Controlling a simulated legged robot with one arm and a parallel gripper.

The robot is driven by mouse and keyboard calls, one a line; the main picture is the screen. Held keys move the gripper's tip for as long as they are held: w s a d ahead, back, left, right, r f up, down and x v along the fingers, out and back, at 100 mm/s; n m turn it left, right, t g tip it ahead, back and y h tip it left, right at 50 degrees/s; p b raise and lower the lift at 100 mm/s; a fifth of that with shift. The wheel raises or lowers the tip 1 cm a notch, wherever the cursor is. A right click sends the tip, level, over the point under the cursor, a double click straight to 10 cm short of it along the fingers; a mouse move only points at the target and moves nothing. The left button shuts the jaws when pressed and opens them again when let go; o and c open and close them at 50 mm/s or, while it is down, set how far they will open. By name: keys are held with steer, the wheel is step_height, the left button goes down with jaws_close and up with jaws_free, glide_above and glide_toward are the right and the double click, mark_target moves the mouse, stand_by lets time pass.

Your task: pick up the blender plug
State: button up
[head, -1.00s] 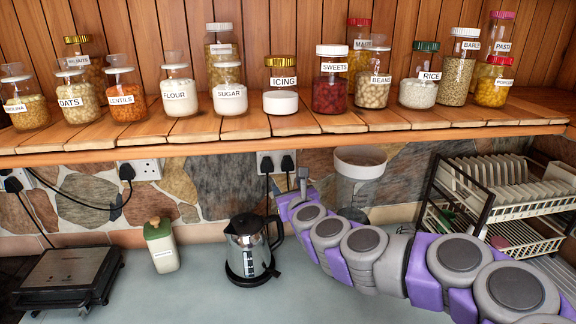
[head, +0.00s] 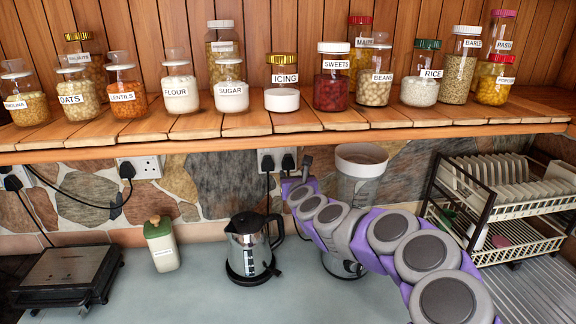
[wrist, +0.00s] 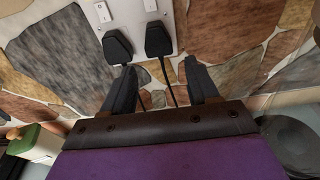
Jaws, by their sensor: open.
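Two black plugs sit side by side in the white double wall socket (head: 265,153) under the shelf. The right-hand plug (head: 289,161), on the blender's side, seems to be the blender plug; it also shows in the wrist view (wrist: 158,40). Its cord hangs down, and its far end is hidden. The blender (head: 360,163), with a clear jug, stands to the right, partly behind my arm. My gripper (head: 297,172) is open and empty, just below the plugs. In the wrist view, my gripper's fingertips (wrist: 160,68) point at the wall either side of the right plug's cord, below its body.
The left plug (wrist: 117,47) is close beside the right one, above my left finger. The wooden shelf (head: 300,135) with labelled jars overhangs the socket. A kettle (head: 250,247) stands on the counter below, and a dish rack (head: 495,200) is at the right.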

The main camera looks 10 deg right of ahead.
mark_target(289, 167)
steer(key=shift+w+a+f+b, duration=0.1)
steer(key=shift+w+f+b, duration=0.15)
steer(key=shift+w, duration=0.7)
steer(key=shift+w+f+b, duration=0.1)
steer(key=shift+w+f, duration=0.15)
steer(key=shift+w, duration=0.75)
steer(key=shift+w+a+f+b, duration=0.1)
steer(key=shift+w+f+b, duration=0.15)
steer(key=shift+w, duration=1.75)
jaws_close()
